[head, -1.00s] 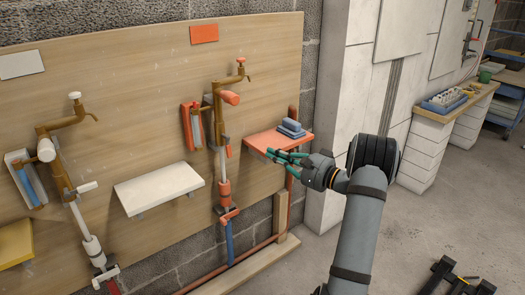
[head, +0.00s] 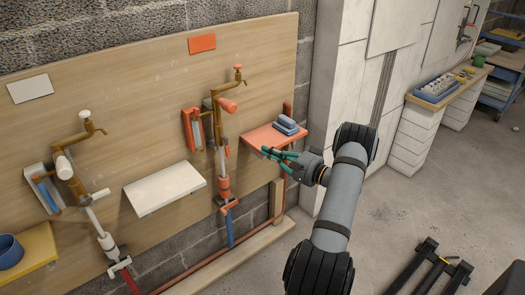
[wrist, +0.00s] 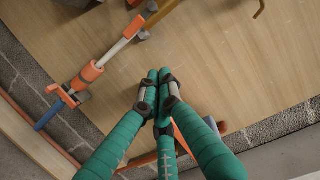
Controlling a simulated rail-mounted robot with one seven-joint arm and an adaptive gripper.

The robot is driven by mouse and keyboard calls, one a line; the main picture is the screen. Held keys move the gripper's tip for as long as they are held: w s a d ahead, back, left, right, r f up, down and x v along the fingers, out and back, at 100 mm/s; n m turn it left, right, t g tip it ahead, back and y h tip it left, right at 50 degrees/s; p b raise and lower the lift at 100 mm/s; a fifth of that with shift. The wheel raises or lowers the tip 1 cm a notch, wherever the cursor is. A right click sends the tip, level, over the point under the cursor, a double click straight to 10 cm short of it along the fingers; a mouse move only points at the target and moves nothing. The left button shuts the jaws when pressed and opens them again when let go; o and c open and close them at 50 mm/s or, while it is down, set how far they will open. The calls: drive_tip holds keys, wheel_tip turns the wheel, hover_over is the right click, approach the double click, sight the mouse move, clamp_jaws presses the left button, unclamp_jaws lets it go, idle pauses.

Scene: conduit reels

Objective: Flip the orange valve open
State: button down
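The orange valve (head: 228,204) sits low on the orange-marked pipe on the wooden board, just above a blue hose. In the wrist view the valve (wrist: 64,96) is at the left, below an orange sleeve (wrist: 90,72). My gripper (head: 268,153), with green fingers, is right of and above the valve in the head view, in front of the orange shelf. It is apart from the valve and holds nothing that I can see. In the wrist view its fingertips (wrist: 158,76) lie close together over bare board; the gap across the fingers is unclear.
The orange shelf (head: 262,141) with blue blocks (head: 286,125) is beside my gripper. A white shelf (head: 165,188) juts out left of the valve. A white-marked pipe with a white valve (head: 120,267) is further left. A wooden beam (head: 245,244) runs along the base.

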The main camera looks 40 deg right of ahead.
sight(228, 151)
drive_tip(key=w+a, duration=0.5)
drive_tip(key=w, duration=0.3)
drive_tip(key=shift+a+f+p, duration=0.2)
drive_tip(key=shift+a+p, duration=0.1)
drive_tip(key=shift+w, duration=0.1)
drive_tip(key=shift+a+f+m+b, duration=0.3)
drive_tip(key=shift+a+m+b, duration=0.3)
drive_tip(key=shift+a+b, duration=0.15)
drive_tip(key=shift+d, duration=0.1)
